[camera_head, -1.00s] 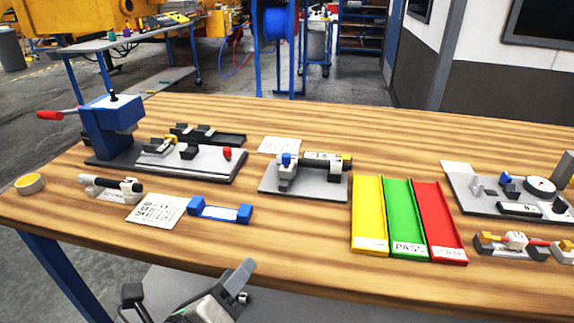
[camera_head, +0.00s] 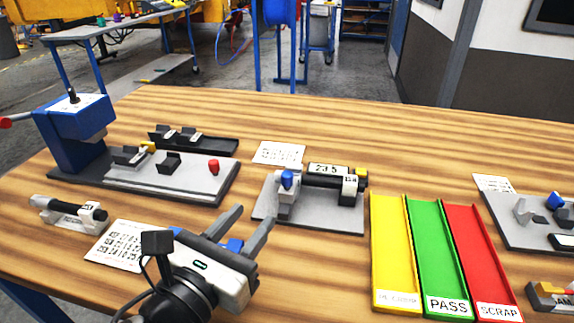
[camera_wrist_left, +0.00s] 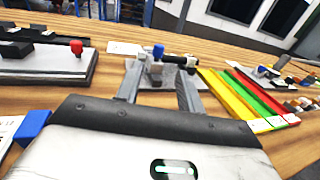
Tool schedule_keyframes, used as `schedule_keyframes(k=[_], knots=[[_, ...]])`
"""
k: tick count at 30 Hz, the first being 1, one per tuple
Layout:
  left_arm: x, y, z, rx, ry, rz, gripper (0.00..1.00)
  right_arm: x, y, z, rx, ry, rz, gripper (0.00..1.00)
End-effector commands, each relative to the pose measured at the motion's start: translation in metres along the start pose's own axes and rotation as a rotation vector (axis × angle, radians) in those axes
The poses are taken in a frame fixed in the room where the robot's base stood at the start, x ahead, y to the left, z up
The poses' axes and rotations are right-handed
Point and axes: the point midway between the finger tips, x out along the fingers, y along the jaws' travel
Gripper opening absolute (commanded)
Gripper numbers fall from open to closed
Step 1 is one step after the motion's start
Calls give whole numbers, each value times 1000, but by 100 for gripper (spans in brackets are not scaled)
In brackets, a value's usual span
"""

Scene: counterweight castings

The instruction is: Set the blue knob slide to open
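The blue knob (camera_head: 287,179) stands upright on a light grey block at the left end of a grey fixture plate (camera_head: 320,219) near the table's middle. A black cylinder lies across this fixture, with a small display reading about 23.5 above it. My left gripper (camera_head: 252,217) is open and empty, just in front and left of the fixture, its fingers pointing toward it. In the left wrist view the blue knob (camera_wrist_left: 158,51) shows beyond and between the two open fingers (camera_wrist_left: 158,80), apart from them. My right gripper is not in view.
Yellow, green and red trays (camera_head: 447,262) lie right of the fixture. Paper sheets lie around.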

Motion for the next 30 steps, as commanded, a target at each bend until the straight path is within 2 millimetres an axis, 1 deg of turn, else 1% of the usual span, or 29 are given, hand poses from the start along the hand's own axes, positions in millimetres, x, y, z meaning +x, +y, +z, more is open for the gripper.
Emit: schedule_keyframes(k=[1,4,9,15,18,21,24,30], knots=[[12,0,2,0,-4,2,38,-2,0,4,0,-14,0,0],[35,0,3,-1,-4,2,38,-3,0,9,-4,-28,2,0],[72,0,2,-1,-4,2,38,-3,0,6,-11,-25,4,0],[108,0,1,-3,-1,2,38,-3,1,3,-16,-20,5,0],[120,1,1,-1,-2,2,38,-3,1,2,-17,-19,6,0],[127,1,0,-2,-1,2,38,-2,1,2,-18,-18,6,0],[130,1,0,-2,-1,2,38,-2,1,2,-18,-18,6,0],[131,1,0,-1,0,2,38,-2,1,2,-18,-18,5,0]])
